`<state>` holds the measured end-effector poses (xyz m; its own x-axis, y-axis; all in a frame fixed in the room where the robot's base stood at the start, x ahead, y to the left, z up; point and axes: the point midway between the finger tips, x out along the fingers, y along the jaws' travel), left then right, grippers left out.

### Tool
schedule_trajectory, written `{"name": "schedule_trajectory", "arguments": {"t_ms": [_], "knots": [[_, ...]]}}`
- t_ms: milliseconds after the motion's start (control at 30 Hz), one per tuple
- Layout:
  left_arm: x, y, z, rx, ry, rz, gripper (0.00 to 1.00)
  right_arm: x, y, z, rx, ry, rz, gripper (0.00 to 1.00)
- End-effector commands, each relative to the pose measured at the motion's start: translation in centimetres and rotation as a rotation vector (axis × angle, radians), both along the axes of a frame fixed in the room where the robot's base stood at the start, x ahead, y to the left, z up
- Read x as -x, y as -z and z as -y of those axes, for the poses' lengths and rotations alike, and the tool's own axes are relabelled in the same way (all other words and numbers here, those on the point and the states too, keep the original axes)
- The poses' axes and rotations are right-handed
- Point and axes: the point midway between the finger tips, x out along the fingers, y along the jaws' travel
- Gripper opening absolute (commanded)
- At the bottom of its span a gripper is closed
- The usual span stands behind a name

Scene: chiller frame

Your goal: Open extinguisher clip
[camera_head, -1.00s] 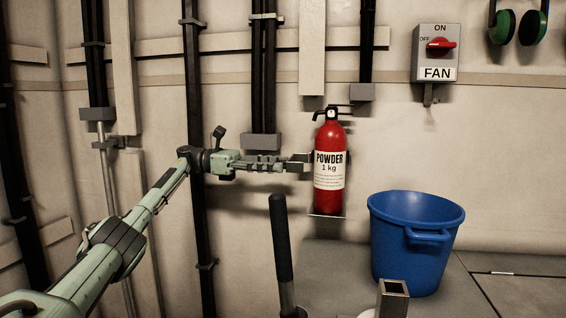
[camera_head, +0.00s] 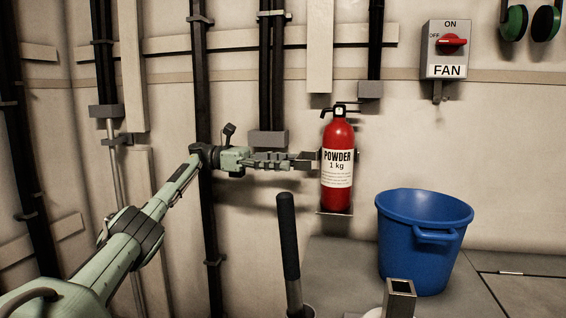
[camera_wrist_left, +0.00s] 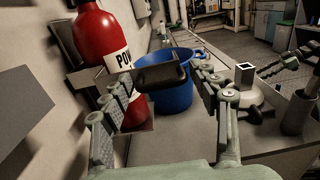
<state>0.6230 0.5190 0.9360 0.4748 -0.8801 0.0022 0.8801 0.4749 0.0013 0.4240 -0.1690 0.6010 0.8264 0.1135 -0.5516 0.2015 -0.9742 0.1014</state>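The red fire extinguisher (camera_head: 338,190), labelled POWDER 1 kg, stands upright in a wall holder. A grey clip band shows at its side in the left wrist view (camera_wrist_left: 84,78). A dark block, seemingly the clip's latch (camera_wrist_left: 160,76), lies between my left fingers in that view; I cannot tell whether they touch it. My left gripper (camera_head: 312,160) points right, at the extinguisher's left side. Its fingers are apart in the left wrist view (camera_wrist_left: 165,82). Segmented fingers at the right edge there seem to be my right gripper (camera_wrist_left: 290,60); their opening is unclear.
A blue bucket (camera_head: 424,245) stands on the grey surface below right of the extinguisher. A dark upright handle (camera_head: 288,240) rises in front, below the left gripper. A FAN switch box (camera_head: 447,50) is on the wall. Vertical pipes run behind my left arm.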

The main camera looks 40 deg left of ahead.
Motion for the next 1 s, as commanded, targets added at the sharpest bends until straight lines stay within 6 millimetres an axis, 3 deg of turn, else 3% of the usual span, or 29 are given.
{"name": "schedule_trajectory", "arguments": {"t_ms": [267, 700, 1000], "knots": [[0.0, -0.9, -0.1, -0.001, -0.002, 0.002, 0.61, 0.0, 0.0, 0.1, 0.002, 0.000, -0.001, 0.40], [0.0, -8.7, 0.0, -0.001, -0.001, 0.003, 0.61, 0.0, 0.0, 0.0, 0.000, 0.000, 0.000, 0.40], [-0.1, -10.0, 0.1, 0.000, 0.000, -0.001, 0.61, 0.0, 0.0, 0.0, 0.000, 0.000, 0.000, 0.40]]}}
